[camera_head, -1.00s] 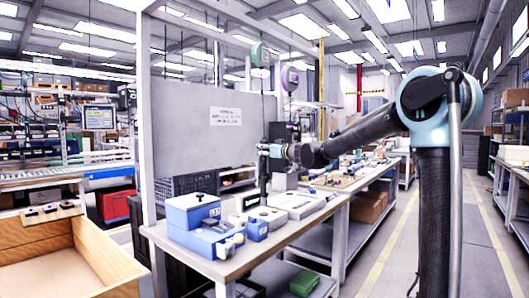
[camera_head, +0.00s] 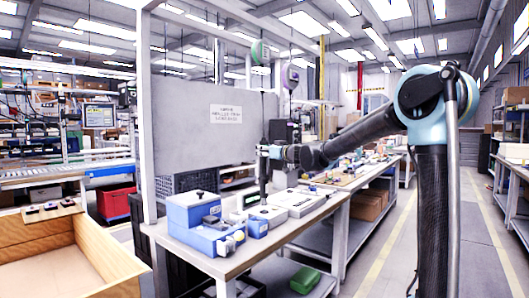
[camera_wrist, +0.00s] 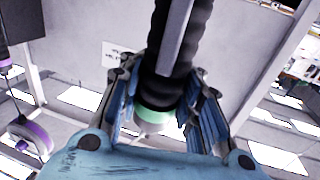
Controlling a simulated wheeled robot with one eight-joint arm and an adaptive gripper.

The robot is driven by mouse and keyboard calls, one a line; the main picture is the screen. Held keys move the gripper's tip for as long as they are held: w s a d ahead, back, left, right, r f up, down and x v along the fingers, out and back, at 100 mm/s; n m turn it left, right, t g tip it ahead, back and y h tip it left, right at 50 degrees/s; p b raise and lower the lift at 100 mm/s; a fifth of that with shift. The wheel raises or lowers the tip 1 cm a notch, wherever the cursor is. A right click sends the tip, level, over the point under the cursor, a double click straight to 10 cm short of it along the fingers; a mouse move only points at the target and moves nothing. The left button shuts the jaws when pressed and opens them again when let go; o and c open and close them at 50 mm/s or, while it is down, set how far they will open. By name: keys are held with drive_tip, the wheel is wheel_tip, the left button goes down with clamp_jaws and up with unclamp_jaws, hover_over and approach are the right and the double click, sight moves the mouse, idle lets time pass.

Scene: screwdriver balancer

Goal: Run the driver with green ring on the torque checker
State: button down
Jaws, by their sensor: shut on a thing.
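My gripper (camera_head: 268,152) is shut on the driver (camera_head: 264,178), a dark upright tool, above the near bench. In the wrist view its thick black body (camera_wrist: 172,60) runs up between my blue-padded fingers (camera_wrist: 168,112), and its green ring (camera_wrist: 155,115) shows between them. In the head view the driver's lower end is just above or at a low pale unit with a round top (camera_head: 267,213), possibly the torque checker. I cannot tell whether the tip touches it. A small green display (camera_head: 250,199) stands just behind it.
Blue boxes (camera_head: 195,210) stand on the bench's left end, beside a small blue unit (camera_head: 257,229). A flat pale case (camera_head: 300,203) lies to the right. A green reel (camera_head: 260,53) and a purple reel (camera_head: 290,75) hang above. A grey panel (camera_head: 200,140) stands behind.

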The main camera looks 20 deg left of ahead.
drive_tip(key=shift+s+f, duration=0.1)
drive_tip(key=shift+f, duration=1.45)
idle(2.9)
drive_tip(key=shift+r, duration=3.05)
